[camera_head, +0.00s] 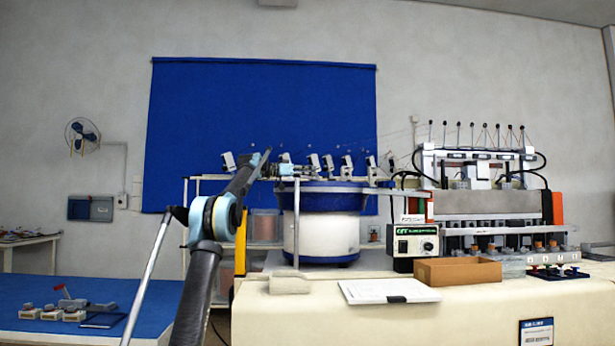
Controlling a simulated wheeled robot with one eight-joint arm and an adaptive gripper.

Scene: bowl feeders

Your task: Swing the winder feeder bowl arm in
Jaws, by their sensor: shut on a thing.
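The winder feeder bowl (330,230) is a white drum with a blue rim and blue base, standing behind the cream bench. A thin pale bar, which looks like the bowl arm (345,188), runs level across the top of the bowl. My gripper (294,170) is small in view at the end of my dark arm, above the bowl's left rim. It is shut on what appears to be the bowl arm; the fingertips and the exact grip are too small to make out.
Several white clamps (347,166) stand in a row above the bowl. The winding machine (485,203), a control box (415,246), a brown tray (458,271) and a white sheet (388,291) are at the right. A blue-topped table (90,290) is at the left.

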